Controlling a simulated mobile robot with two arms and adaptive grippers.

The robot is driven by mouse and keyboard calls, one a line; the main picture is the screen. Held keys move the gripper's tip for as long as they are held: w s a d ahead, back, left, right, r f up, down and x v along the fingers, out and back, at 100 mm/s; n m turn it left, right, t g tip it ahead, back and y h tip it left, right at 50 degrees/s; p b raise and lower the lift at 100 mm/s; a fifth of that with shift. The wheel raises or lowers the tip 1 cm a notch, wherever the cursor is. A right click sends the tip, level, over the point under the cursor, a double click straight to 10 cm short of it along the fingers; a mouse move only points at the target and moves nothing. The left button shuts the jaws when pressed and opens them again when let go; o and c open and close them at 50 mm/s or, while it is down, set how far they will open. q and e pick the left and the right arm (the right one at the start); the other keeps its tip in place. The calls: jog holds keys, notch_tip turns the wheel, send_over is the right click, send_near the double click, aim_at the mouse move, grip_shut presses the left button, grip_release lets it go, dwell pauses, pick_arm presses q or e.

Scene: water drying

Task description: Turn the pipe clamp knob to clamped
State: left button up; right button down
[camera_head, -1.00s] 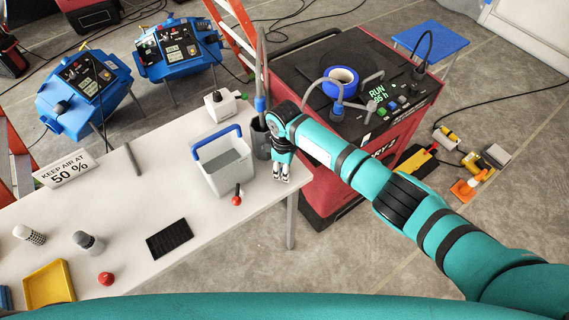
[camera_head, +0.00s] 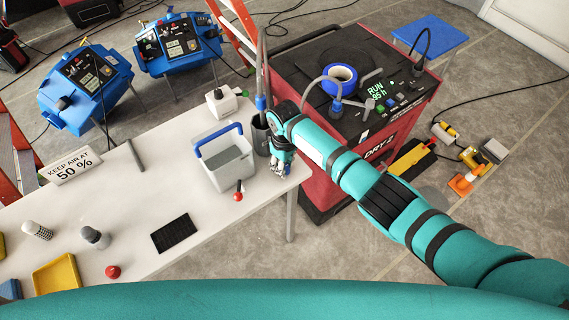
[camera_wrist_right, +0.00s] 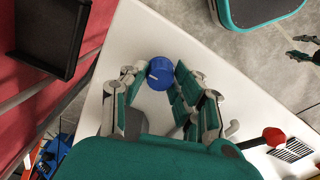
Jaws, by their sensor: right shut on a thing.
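The blue round knob (camera_wrist_right: 160,73) with a white line on its face shows in the right wrist view, near the white table's corner. My right gripper (camera_wrist_right: 157,88) is shut on this knob, with fingers on both sides of it. In the head view my right gripper (camera_head: 281,171) is low at the table's right end, and the knob is hidden there by the gripper. The pipe itself is not clearly visible. Part of what looks like my left gripper (camera_wrist_right: 305,50) shows at the right edge of the wrist view, cut off by the frame.
A white bin with a blue handle (camera_head: 226,168) and a grey cup (camera_head: 261,137) stand close to my right gripper. A red-tipped lever (camera_head: 238,196) is just left of it. The red dryer (camera_head: 330,170) stands beyond the table's right end.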

jog(key=shift+w+r, duration=0.1)
jog(key=c, duration=1)
grip_release()
notch_tip(320, 180, up, 12)
jog(key=shift+f, duration=0.1)
